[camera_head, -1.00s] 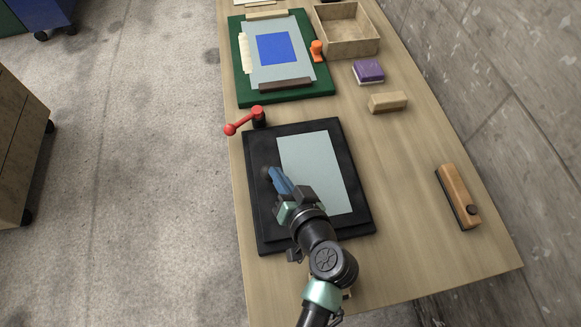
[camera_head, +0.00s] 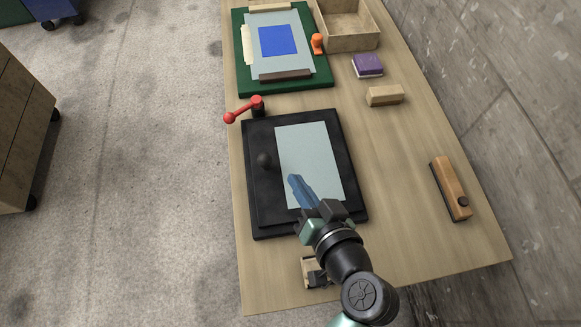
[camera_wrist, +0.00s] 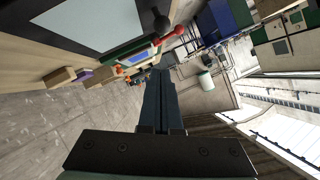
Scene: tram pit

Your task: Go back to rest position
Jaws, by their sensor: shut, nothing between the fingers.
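My gripper (camera_head: 297,184) has blue fingers and is shut with nothing between them. In the head view its fingertips show over the lower left part of the pale grey sheet (camera_head: 311,152) on the black board (camera_head: 260,205); the height above it is hard to tell. In the wrist view my shut fingers (camera_wrist: 159,95) point away over the scene, with the black board's pale sheet (camera_wrist: 95,22) at the upper left. A dark round knob (camera_head: 264,160) stands on the board's left side, apart from my fingers.
A red-handled crank (camera_head: 243,110) stands at the board's far left corner. Beyond are a green board (camera_head: 245,85) with a blue square, an orange clamp (camera_head: 317,43), a tray (camera_head: 350,44), a purple block (camera_head: 367,65) and a tan block (camera_head: 385,95). A wooden bar (camera_head: 451,188) lies right.

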